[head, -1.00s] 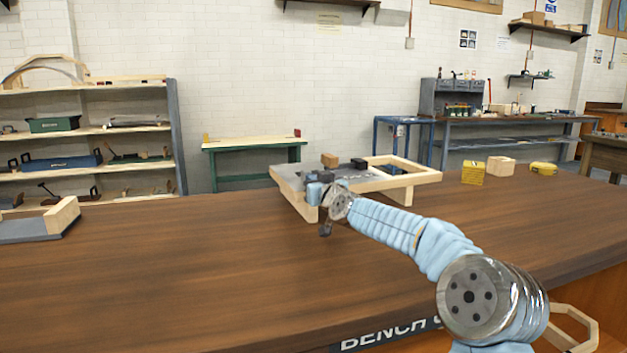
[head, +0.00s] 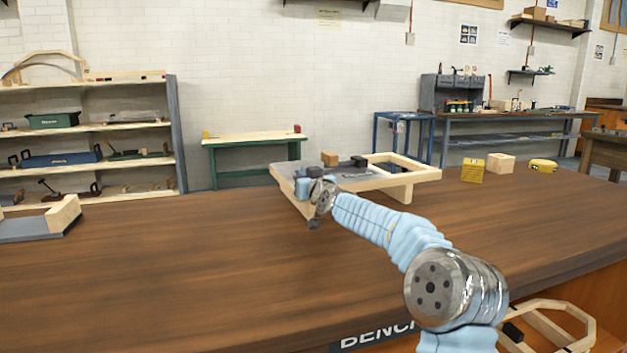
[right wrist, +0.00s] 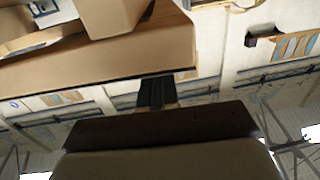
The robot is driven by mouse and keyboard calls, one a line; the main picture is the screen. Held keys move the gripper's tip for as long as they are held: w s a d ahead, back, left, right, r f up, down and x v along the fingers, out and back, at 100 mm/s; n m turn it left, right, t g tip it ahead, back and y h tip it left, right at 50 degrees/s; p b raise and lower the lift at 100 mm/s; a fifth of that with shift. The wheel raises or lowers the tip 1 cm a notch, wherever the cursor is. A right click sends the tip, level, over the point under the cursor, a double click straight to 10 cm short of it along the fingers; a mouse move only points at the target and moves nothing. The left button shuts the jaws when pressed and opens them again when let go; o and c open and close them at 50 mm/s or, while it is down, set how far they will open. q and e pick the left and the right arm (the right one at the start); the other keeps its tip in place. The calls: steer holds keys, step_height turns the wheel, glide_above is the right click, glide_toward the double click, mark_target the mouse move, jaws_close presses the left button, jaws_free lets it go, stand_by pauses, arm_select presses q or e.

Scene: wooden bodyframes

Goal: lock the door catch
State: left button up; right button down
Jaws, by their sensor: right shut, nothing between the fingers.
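A wooden door frame (head: 418,177) with a grey panel (head: 287,174) at its left part lies on the bench. A small dark block (head: 358,161) and a tan wooden block (head: 329,159) sit on the panel. I cannot tell which part is the door catch. My right gripper (head: 302,186) is at the left front of the frame, over or beside its edge, and partly hides it. In the right wrist view its dark fingers (right wrist: 157,92) are together and empty, close to a wooden part (right wrist: 110,62); contact is unclear. My left gripper is out of view.
The brown bench top (head: 150,265) is clear at the left and front. A yellow box (head: 473,169), a wooden block (head: 500,164) and a yellow case (head: 543,166) stand at the right. Another wooden frame piece (head: 62,215) lies at the far left.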

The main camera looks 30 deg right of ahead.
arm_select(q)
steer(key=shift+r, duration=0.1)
arm_select(e)
steer(key=shift+w+d, duration=0.1)
steer(key=shift+w, duration=0.8)
